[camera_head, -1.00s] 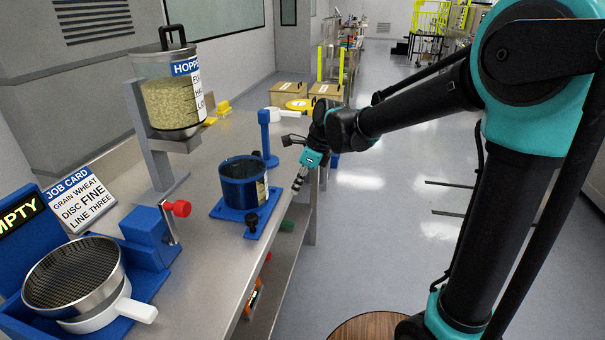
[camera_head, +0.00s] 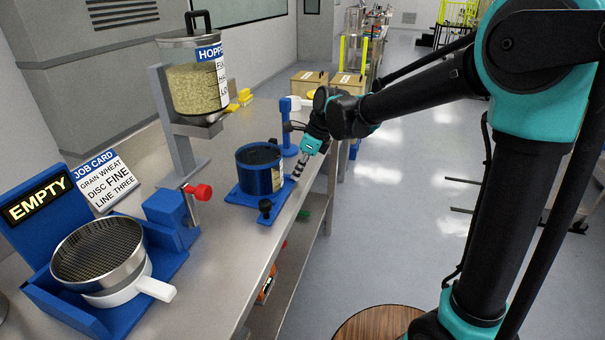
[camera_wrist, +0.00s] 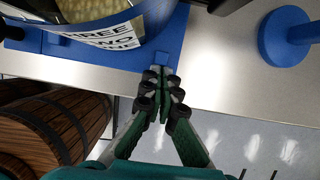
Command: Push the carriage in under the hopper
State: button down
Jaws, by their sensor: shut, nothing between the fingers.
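The carriage (camera_head: 243,196) is a blue plate on the bench carrying a blue round vessel (camera_head: 259,178) and a black knob (camera_head: 265,207). The hopper (camera_head: 197,88), a clear drum of grain with a black handle, stands on a grey stand to the left of the carriage. The carriage is out to the right, not beneath the hopper. My gripper (camera_head: 296,175) is shut and empty at the carriage's right side. In the wrist view its fingertips (camera_wrist: 160,84) are close to a blue tab on the plate (camera_wrist: 176,38); contact cannot be told.
A blue post (camera_head: 289,132) stands behind the carriage. A red knob (camera_head: 202,192) is near the hopper stand. A sieve (camera_head: 98,252) sits in a blue holder with an EMPTY sign at front left, beside a job card (camera_head: 103,181). Open floor lies right of the bench edge.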

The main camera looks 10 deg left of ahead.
jog(key=a, duration=0.5)
jog(key=w+a, duration=0.1)
jog(key=a, duration=1)
jog(key=shift+w, duration=0.15)
jog(key=shift+a+r, duration=0.1)
jog(key=shift+a, duration=0.05)
